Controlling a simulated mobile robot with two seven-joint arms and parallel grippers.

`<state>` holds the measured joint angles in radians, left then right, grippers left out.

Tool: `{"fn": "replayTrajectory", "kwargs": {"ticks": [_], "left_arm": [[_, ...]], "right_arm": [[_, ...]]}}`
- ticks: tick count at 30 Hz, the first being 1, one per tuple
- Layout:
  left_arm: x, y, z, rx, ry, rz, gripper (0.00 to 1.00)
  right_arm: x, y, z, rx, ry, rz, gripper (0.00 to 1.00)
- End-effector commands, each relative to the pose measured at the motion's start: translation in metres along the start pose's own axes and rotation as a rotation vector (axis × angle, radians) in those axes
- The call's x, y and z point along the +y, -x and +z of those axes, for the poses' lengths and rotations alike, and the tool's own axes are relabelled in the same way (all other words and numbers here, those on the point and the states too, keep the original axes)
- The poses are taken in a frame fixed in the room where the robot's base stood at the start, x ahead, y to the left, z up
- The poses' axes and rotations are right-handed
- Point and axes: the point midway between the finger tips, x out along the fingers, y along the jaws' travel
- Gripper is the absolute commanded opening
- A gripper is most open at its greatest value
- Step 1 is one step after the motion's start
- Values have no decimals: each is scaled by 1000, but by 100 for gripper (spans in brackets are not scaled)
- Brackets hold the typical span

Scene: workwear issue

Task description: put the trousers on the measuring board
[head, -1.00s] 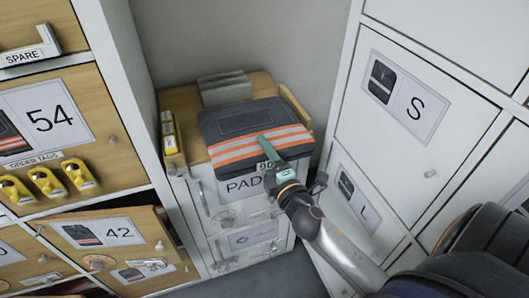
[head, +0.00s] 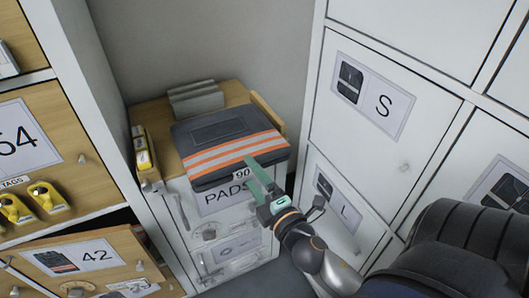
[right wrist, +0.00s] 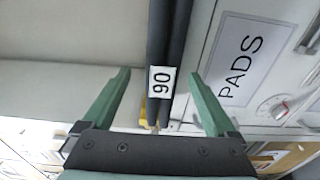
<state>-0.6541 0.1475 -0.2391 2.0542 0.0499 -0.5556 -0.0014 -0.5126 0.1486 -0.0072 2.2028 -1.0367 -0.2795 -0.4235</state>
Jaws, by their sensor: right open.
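The folded trousers (head: 212,130), dark grey with orange and pale stripes, lie flat on the wooden top (head: 150,108) of a small cabinet in the head view. I cannot tell whether this wooden top is the measuring board. A white "90" tag sits on their front edge. My right gripper (head: 252,166) is open at that front edge. In the right wrist view, the trousers' dark edge (right wrist: 171,35) and tag show between the spread fingers of the gripper (right wrist: 163,78), with nothing gripped. My left gripper is out of view.
A grey stepped block (head: 195,98) stands behind the trousers, and a yellow-marked holder (head: 142,150) is at the left. White lockers (head: 385,110) rise close on the right.

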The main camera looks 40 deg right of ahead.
Motion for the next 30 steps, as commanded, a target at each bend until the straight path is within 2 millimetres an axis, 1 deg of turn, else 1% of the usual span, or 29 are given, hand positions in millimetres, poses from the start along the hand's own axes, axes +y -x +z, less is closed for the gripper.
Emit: {"fn": "replayTrajectory", "kwargs": {"ticks": [1, 3, 7, 10, 14, 17, 20, 21, 23, 24, 27, 30], "left_arm": [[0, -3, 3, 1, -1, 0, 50], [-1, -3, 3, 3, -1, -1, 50], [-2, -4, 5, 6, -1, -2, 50], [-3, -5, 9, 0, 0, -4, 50], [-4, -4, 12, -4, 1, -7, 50], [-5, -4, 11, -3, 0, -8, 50], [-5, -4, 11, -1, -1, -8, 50], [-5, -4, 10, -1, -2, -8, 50], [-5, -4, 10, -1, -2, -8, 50], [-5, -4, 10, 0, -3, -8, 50], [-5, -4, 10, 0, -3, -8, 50], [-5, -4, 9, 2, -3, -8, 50]], "right_arm": [[-4, 11, 0, -1, -4, -3, 92], [-3, 22, 0, -2, -3, -4, 92], [-3, 38, 0, -1, -4, -2, 92], [-2, 46, 0, -2, -2, -1, 92], [-3, 52, 0, 0, -15, -5, 92], [-15, 53, -4, 0, -114, -45, 92], [-46, 55, -14, -6, -327, -140, 92], [-62, 57, -20, -13, -436, -196, 92], [-90, 63, -32, -30, -607, -294, 92], [-108, 68, -41, -45, -719, -364, 92], [-150, 86, -66, -93, -970, -541, 92], [-183, 107, -90, -148, -1163, -703, 92]]}}
